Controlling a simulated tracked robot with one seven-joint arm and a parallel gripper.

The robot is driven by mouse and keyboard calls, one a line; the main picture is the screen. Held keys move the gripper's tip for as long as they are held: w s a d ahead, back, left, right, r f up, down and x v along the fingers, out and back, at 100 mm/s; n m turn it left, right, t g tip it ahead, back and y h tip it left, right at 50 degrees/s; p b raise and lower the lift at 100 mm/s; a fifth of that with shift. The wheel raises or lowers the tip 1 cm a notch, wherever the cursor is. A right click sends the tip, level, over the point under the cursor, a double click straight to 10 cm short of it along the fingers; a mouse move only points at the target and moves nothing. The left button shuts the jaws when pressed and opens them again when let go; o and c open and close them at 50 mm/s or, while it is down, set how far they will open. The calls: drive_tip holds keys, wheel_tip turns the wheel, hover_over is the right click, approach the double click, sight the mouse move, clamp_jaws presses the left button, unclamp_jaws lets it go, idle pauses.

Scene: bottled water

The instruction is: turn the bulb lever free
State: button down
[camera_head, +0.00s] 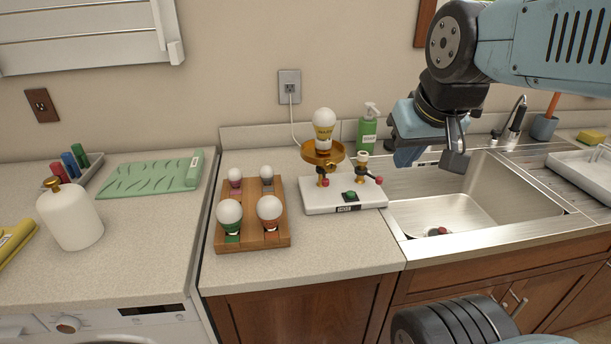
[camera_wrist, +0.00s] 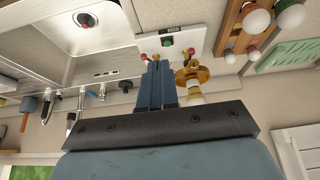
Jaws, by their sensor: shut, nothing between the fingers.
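A white tester base (camera_head: 320,206) stands on the counter left of the sink, with a green button (camera_head: 349,196) on it. A bulb (camera_head: 323,122) with a yellow collar stands upright in a gold dish (camera_head: 322,157) on the base. A red knob (camera_head: 324,183) shows below the dish. A second post to its right has a lever with a red-tipped end (camera_head: 378,180). My gripper (camera_head: 407,157) is shut and empty, above the sink's left side and right of the base. In the wrist view its blue fingers (camera_wrist: 159,66) lie together beside the dish and hide part of the base.
A wooden rack (camera_head: 251,242) with several bulbs stands left of the base. A green soap bottle (camera_head: 368,130) stands behind it. The sink (camera_head: 455,208) is to the right, with a faucet (camera_head: 516,118) at its back. A white cord runs from the wall outlet (camera_head: 290,86).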

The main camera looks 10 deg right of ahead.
drive_tip(key=w+a+f+n+g+h, duration=0.2)
drive_tip(key=w+f+n+g, duration=0.15)
drive_tip(key=w+n, duration=0.25)
drive_tip(key=n+t+h, duration=0.2)
drive_tip(key=n+h, duration=0.7)
drive_tip(key=n, duration=0.6)
approach(325, 178)
drive_tip(key=d+f, duration=0.2)
drive_tip(key=w+d+f, duration=0.1)
drive_tip(key=d+f, duration=0.1)
drive_tip(key=shift+w+f, duration=0.15)
drive_tip(key=shift+f, duration=0.05)
drive_tip(key=shift+n, duration=0.3)
